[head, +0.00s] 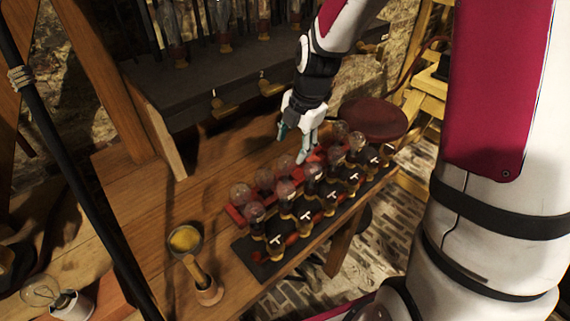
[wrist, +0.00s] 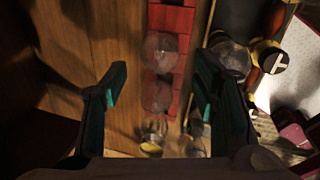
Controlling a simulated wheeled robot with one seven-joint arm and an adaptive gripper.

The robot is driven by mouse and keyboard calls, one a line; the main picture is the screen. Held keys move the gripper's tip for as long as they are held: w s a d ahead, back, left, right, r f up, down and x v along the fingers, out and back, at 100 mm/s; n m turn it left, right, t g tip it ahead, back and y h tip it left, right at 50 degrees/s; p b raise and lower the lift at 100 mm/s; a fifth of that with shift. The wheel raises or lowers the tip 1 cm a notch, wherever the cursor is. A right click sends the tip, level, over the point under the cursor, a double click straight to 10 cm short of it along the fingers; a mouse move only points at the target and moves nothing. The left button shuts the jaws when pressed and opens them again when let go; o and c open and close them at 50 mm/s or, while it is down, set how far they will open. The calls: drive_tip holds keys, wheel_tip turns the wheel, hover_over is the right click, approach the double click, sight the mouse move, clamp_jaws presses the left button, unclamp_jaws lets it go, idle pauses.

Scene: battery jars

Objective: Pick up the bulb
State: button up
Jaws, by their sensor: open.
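Several clear round glass bulbs stand in a red rack (head: 236,214) on the wooden bench; one near bulb (head: 241,193) is at the rack's left end. My gripper (head: 293,145) points down above the far part of the rack, open and empty. In the wrist view its teal fingers stand left and right of the red rack (wrist: 172,18). Two clear bulbs show there, one farther up (wrist: 161,50) and one between the fingers (wrist: 157,96). I cannot tell how high the fingertips are above them. Another bulb (head: 41,291) sits at the lower left on a white holder.
A row of dark jars with glass tops (head: 275,240) stands on a black strip right beside the rack. A dark shelf (head: 200,85) rises behind, and a round red stool seat (head: 372,118) is at the right.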

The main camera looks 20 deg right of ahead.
sight(289, 157)
drive_tip(key=x, duration=0.8)
drive_tip(key=shift+a+f, duration=0.1)
drive_tip(key=shift+f, duration=0.25)
drive_tip(key=c, duration=0.7)
